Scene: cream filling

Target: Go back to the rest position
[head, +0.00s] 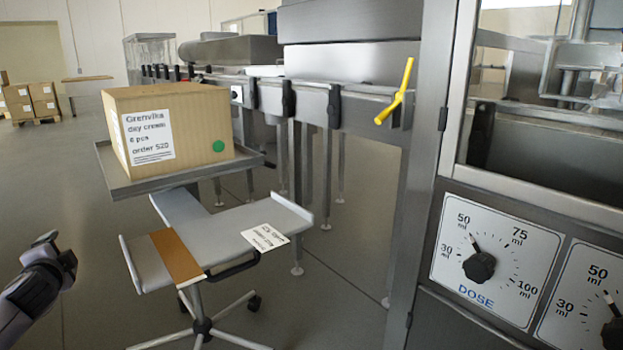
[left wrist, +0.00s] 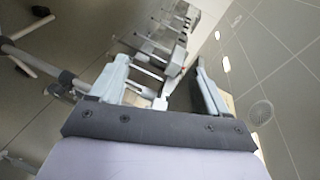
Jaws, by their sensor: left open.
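My left gripper (head: 52,250) is at the lower left of the head view, left of the trolley and apart from it. In the left wrist view my left gripper (left wrist: 160,80) has its two fingers spread with nothing held between them. My right gripper does not show in either view.
A trolley (head: 225,232) with a printed card (head: 265,237) and an orange-brown strip (head: 177,257) stands ahead. A cardboard box (head: 185,125) sits on its upper tray (head: 185,180). The machine with a dose dial (head: 479,266) and yellow lever (head: 396,95) is on the right. Floor is clear at left.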

